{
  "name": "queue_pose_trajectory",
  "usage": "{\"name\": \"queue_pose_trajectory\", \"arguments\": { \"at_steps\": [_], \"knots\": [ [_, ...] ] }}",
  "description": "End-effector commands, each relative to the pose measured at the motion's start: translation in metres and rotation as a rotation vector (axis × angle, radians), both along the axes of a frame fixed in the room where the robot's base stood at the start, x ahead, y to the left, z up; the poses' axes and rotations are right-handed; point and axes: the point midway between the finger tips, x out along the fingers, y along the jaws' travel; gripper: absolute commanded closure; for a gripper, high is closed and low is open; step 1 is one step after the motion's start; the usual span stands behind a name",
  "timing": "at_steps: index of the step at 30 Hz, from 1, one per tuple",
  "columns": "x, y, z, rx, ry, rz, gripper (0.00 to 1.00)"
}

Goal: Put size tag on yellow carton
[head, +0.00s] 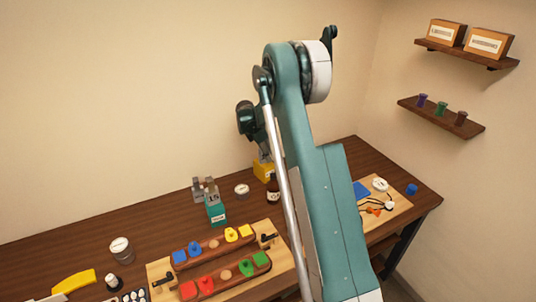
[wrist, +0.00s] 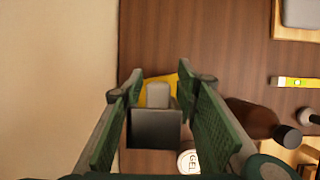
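The size tag (wrist: 155,130) is a grey block with a lighter raised tab, seen in the wrist view between the two green finger pads. I cannot tell whether tag and carton touch. In the head view the yellow carton (head: 263,170) stands at the back of the table, partly hidden by my arm.
A brown bottle (wrist: 250,118) and a white-lidded jar (wrist: 188,161) stand close to the carton. A teal carton (head: 215,212) carrying a grey tag marked 15 stands to the left. Boards with coloured blocks (head: 232,268) lie in front. The wall is close behind.

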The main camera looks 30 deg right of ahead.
Motion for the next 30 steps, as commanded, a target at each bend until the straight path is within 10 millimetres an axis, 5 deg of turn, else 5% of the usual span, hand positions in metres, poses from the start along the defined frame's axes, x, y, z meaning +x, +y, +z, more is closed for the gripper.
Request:
{"name": "queue_pose_trajectory", "arguments": {
  "at_steps": [8,30],
  "knots": [
    [0.000,0.007,0.017,0.000,0.000,0.001,0.69],
    [-0.004,0.045,0.109,0.000,0.000,0.001,0.69]
  ]
}}
